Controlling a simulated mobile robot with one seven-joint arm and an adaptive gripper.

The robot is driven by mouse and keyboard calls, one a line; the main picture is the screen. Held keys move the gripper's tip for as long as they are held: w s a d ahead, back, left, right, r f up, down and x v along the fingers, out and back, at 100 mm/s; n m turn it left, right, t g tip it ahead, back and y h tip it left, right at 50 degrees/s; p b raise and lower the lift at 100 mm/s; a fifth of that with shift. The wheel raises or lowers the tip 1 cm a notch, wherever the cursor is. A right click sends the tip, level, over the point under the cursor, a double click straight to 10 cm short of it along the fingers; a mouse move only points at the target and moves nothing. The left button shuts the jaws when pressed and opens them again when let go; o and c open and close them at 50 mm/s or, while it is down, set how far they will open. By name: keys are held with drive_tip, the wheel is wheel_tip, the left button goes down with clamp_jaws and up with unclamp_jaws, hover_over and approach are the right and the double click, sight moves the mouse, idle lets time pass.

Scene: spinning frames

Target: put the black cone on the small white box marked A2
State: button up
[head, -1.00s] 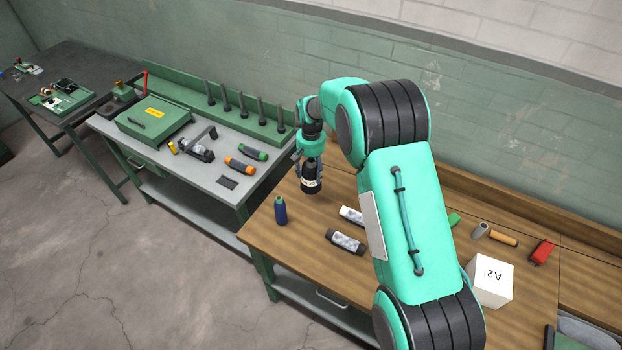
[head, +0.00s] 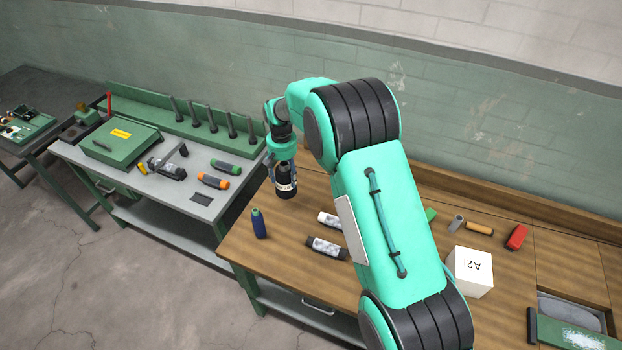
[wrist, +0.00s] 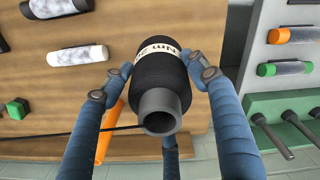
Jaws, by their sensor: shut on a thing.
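The black cone (head: 286,184) is a dark bobbin of yarn with a pale printed band, near the left end of the wooden table. My gripper (head: 283,168) is shut on it from above. In the wrist view the black cone (wrist: 155,85) sits between the blue fingers of my gripper (wrist: 150,78), its grey hollow tube end toward the camera. I cannot tell whether its base touches the table. The small white box (head: 470,271) marked A2 stands on the right part of the wooden table, to the right of my arm, with a bare top.
Grey, orange and red (head: 516,237) pieces lie behind the box. A grey bench (head: 150,190) with tools stands left.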

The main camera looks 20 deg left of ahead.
drive_tip(key=shift+r, duration=0.1)
drive_tip(key=w+d+r+m+b, duration=0.1)
drive_tip(key=w+d+r, duration=0.2)
drive_tip(key=d, duration=1.1)
drive_tip(key=w+d+r+m, duration=0.2)
drive_tip(key=d, duration=1.2)
drive_tip(key=s+d+r+m+b, duration=0.1)
drive_tip(key=s+d, duration=0.2)
drive_tip(key=d, duration=0.8)
drive_tip(key=s+d+r+m+b, duration=0.1)
drive_tip(key=s+d, duration=0.2)
drive_tip(key=d, duration=0.7)
drive_tip(key=s+d+m, duration=0.2)
drive_tip(key=s+d, duration=1.6)
drive_tip(key=d, duration=0.2)
drive_tip(key=shift+s+d+f+b, duration=0.3)
drive_tip(key=shift+s+f+b, duration=0.1)
drive_tip(key=shift+f+b, duration=0.05)
drive_tip(key=shift+w, duration=0.1)
